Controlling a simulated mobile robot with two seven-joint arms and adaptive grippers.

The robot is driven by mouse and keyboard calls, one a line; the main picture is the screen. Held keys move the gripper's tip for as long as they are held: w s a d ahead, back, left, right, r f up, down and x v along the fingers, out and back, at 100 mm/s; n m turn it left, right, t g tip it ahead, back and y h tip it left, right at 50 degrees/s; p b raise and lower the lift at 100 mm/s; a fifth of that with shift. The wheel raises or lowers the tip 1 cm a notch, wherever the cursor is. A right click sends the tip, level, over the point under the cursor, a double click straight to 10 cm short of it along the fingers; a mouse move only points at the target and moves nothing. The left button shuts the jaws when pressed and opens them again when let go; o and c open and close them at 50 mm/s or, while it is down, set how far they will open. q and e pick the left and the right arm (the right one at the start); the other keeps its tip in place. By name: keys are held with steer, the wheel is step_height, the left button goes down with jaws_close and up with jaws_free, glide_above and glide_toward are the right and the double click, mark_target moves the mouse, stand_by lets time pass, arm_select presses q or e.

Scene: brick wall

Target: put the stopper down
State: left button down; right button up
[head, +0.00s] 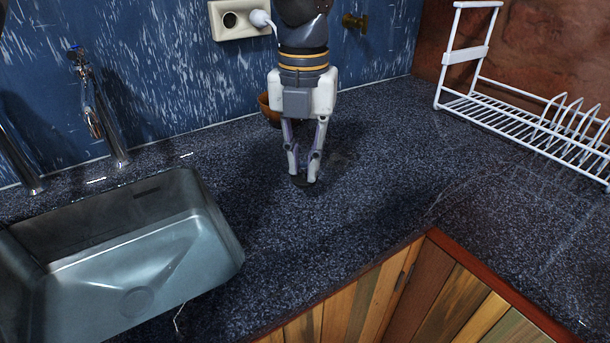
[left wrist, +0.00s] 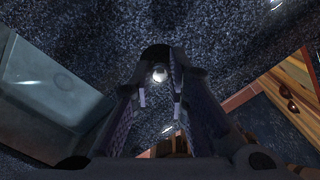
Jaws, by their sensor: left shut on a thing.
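The stopper (head: 304,183) is a small dark disc below the fingertips of my left gripper (head: 303,175), at or just above the speckled dark countertop (head: 380,170). In the left wrist view the stopper (left wrist: 155,54) is a black round shape with a shiny knob, at the far end of the fingers. My left gripper (left wrist: 160,85) points down and is shut on the stopper, its fingers still some way apart. I cannot tell whether the disc touches the counter. My right gripper is out of view.
A steel sink (head: 150,270) lies to the left, with a tap (head: 97,110) behind it. A brown bowl (head: 266,108) stands partly hidden behind my left gripper. A white dish rack (head: 530,120) is at the right. The counter between gripper and rack is clear.

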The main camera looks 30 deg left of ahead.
mark_target(303, 178)
arm_select(q)
steer(key=f, duration=0.1)
steer(key=w+f, duration=0.1)
steer(key=f, duration=0.1)
steer(key=a+f, duration=0.1)
steer(key=shift+w+f, duration=0.25)
steer(key=shift+f, duration=0.05)
steer(key=shift+d+f, duration=0.1)
steer(key=shift+f, duration=0.1)
steer(key=shift+f, duration=0.15)
steer(key=c, duration=1.6)
jaws_free()
steer(key=shift+o, duration=0.2)
step_height(303, 178, up, 12)
